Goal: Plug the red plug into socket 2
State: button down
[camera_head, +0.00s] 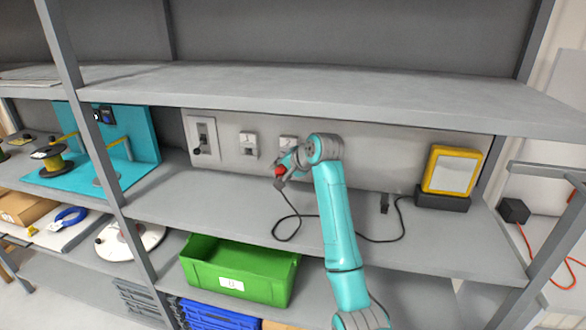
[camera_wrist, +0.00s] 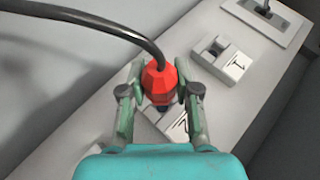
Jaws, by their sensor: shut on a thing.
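The red plug (camera_head: 280,171) is held in my gripper (camera_head: 284,174) in front of the back panel, above the middle shelf. In the wrist view the red plug (camera_wrist: 160,80) sits between both fingers of my gripper (camera_wrist: 160,92), with its black cable (camera_wrist: 110,20) leaving toward the upper left. A white socket (camera_wrist: 178,126) lies below the plug, partly hidden by the plug and a finger, its label only partly visible. In the head view this second socket (camera_head: 287,141) is partly covered by my arm. Contact between plug and socket cannot be told.
Socket 1 (camera_wrist: 225,62) is left of the second socket in the head view (camera_head: 248,145), with a switch plate (camera_head: 203,139) farther left. The cable (camera_head: 283,226) loops over the shelf. A yellow-framed lamp (camera_head: 452,171) stands right. A green bin (camera_head: 238,270) is below.

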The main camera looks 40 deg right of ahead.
jog(key=shift+w+d, duration=1.05)
jog(key=shift+d, duration=0.3)
jog(key=shift+w+d, duration=0.8)
jog(key=shift+d, duration=0.25)
dwell(2.0)
jog(key=shift+c, duration=1.3)
grip_release()
jog(key=a+v, duration=0.1)
jog(key=v, duration=0.6)
jog(key=shift+s+a+f, duration=0.2)
jog(key=shift+a+f, duration=0.05)
jog(key=shift+s, duration=0.1)
dwell(0.4)
